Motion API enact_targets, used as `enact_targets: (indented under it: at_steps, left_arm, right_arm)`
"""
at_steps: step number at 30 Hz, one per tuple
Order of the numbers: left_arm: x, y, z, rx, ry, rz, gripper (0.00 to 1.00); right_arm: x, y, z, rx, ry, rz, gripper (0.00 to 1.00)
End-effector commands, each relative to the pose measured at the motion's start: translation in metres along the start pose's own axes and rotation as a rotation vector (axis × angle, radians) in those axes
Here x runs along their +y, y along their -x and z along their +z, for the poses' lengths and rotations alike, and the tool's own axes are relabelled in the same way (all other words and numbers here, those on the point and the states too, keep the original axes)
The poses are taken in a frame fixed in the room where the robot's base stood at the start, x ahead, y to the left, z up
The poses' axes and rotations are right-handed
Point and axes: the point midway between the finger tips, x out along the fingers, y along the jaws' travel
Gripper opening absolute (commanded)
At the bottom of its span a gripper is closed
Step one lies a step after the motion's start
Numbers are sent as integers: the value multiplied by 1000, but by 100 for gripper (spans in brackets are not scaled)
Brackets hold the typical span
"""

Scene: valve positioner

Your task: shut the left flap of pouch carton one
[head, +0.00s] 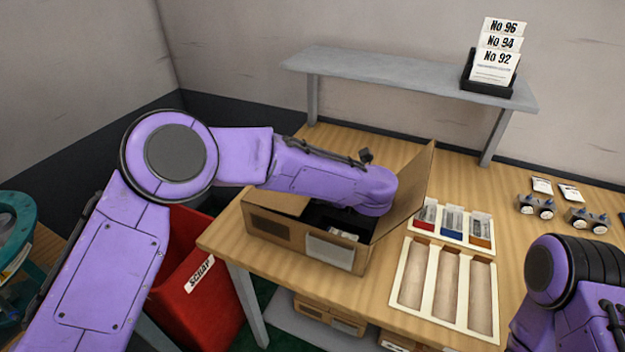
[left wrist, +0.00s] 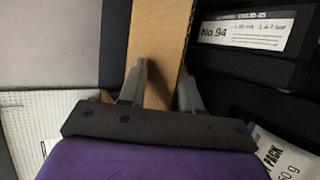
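The open cardboard carton (head: 267,227) stands on the table, with a white label on its front. One flap (head: 414,183) stands raised at its right side. A brown panel (head: 280,203) shows at its top left; my arm partly covers it, so I cannot tell its exact tilt. My left arm reaches over the opening, and its gripper is hidden behind the wrist in the head view. In the left wrist view my left gripper (left wrist: 161,78) has its fingers apart, with a brown cardboard strip (left wrist: 160,40) between or just beyond them; contact is unclear. My right gripper is out of frame.
A white tray with empty slots (head: 433,279) and small coloured packs (head: 453,222) lie right of the carton. A grey shelf (head: 400,73) with a card holder (head: 488,88) stands behind. A red bin (head: 200,310) stands below left. Dark boxes labelled No 94 (left wrist: 243,35) show in the wrist view.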

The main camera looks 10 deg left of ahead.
Motion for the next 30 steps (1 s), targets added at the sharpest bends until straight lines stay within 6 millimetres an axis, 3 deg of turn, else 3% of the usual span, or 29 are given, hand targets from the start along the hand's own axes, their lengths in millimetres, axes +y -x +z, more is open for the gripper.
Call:
enact_targets:
  at_steps: [6, 14, 21, 25, 30]
  left_arm:
    - [28, 13, 4, 3, 7, -1, 29]
    - [68, 75, -22, 0, 5, 1, 29]
    - [78, 127, -60, 0, 3, 0, 29]
    - [82, 144, -73, 1, 2, 0, 29]
    - [84, 152, -78, 3, 1, -1, 29]
  right_arm:
    - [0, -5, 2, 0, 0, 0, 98]
    - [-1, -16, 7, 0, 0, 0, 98]
    - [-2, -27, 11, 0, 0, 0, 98]
    - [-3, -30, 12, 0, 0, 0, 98]
    - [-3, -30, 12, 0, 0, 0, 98]
